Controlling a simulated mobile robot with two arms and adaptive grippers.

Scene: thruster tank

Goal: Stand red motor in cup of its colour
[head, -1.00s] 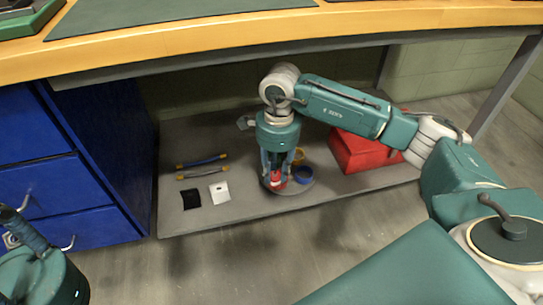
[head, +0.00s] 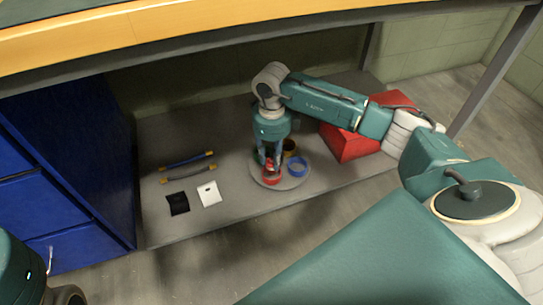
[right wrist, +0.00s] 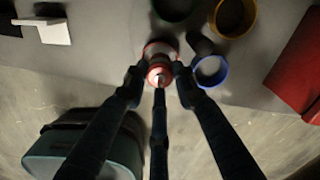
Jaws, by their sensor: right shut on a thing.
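The red motor (right wrist: 159,70) is held between the fingers of my right gripper (head: 269,163), which points down under the bench. It shows as a small red and pale cylinder in the right wrist view. The red cup (head: 272,180) stands on a round grey tray (head: 294,183) directly under the fingertips; its rim (right wrist: 150,48) shows behind the motor. The motor looks upright over or in the cup; I cannot tell how deep, since the fingers hide much of it. Of my left arm only a part shows at the lower left; its gripper is out of view.
A blue cup (head: 297,167) and a yellow cup (head: 289,146) stand close by; a dark green cup (right wrist: 174,8) shows in the wrist view. A red box (head: 345,143) is at right. Black (head: 177,203) and white (head: 209,194) pieces and two bars lie left. The bench top is overhead.

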